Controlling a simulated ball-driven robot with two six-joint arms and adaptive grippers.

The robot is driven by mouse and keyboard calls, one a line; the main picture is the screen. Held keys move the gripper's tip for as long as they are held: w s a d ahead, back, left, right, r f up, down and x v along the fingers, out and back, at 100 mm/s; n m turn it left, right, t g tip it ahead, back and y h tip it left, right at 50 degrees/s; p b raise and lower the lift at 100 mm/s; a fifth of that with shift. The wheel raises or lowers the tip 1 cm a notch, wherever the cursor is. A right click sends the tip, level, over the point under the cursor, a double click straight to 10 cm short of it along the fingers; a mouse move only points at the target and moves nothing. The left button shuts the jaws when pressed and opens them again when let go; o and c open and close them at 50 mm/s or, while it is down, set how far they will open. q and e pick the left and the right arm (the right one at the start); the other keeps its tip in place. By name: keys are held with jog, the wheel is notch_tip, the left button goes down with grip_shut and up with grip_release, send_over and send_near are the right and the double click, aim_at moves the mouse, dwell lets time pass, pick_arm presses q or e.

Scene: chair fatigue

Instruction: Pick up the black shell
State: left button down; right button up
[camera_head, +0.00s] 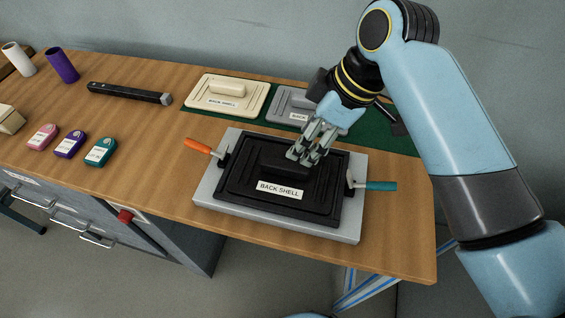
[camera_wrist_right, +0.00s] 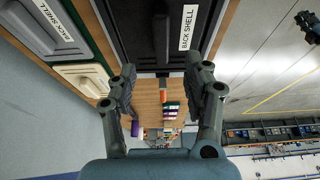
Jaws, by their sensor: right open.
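The black shell (camera_head: 240,178) is a flat, ribbed panel with a raised block in its middle and a white "BACK SHELL" label. It lies in a light grey fixture (camera_head: 215,208) on the table, between an orange-handled clamp (camera_head: 198,146) and a teal-handled clamp (camera_head: 380,186). My right gripper (camera_head: 306,154) is just over the shell's raised block, toward its far right end; I cannot tell whether it touches. In the right wrist view, the right gripper (camera_wrist_right: 162,80) has its fingers spread, with the black shell (camera_wrist_right: 131,20) beyond them. My left gripper is not in view.
A cream shell (camera_head: 225,95) and a grey shell (camera_head: 288,103) lie on a green mat (camera_head: 398,137) behind. A black bar tool (camera_head: 130,93), white and purple cylinders (camera_head: 62,65) and small coloured devices (camera_head: 69,144) are at left.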

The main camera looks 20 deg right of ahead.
aim_at(287, 164)
jog(key=x, duration=0.2)
jog(key=shift+a+f, duration=0.15)
jog(key=shift+f, duration=0.2)
jog(key=shift+w+a+f, duration=0.15)
jog(key=shift+f, duration=0.2)
jog(key=p+x, duration=0.1)
jog(key=x, duration=0.3)
jog(key=shift+a+f, duration=0.1)
jog(key=shift+f, duration=0.05)
jog(key=shift+w+a+f, duration=0.1)
jog(key=shift+a+f, duration=0.05)
jog(key=shift+f, duration=0.3)
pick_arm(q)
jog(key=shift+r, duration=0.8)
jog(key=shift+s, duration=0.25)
pick_arm(e)
jog(key=shift+f, duration=0.2)
jog(key=shift+c, duration=0.3)
grip_shut()
